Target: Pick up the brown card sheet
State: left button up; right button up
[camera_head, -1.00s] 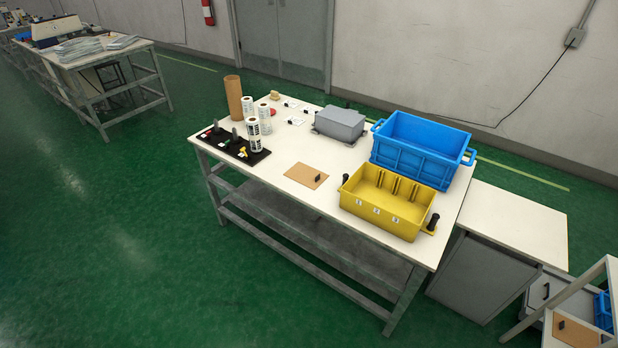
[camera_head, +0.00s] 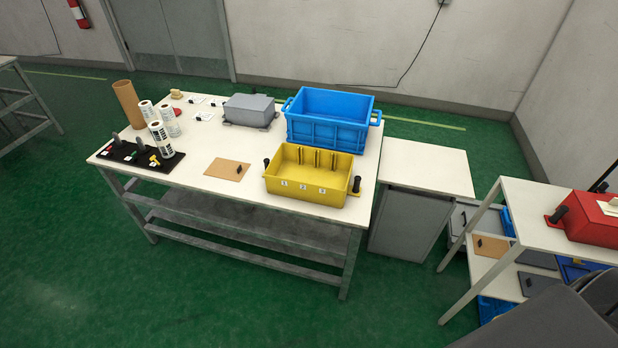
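A brown card sheet (camera_head: 227,169) lies flat on the white table (camera_head: 222,195), left of the yellow bin (camera_head: 310,188). A second, similar brown sheet (camera_head: 490,246) with a small black piece lies on the middle shelf of the white rack at the right. Neither of my grippers is in view, so nothing shows near either sheet.
A blue crate (camera_head: 330,112), a grey box (camera_head: 250,110), label rolls (camera_head: 160,138) and a black tray (camera_head: 126,155) stand on the table. A white cabinet (camera_head: 425,172) adjoins it. A red box (camera_head: 592,222) tops the rack. Green floor in front is clear.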

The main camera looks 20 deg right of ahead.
aim_at(234, 171)
jog(key=z, duration=0.6)
jog(key=i, duration=1)
jog(key=u, duration=0.05)
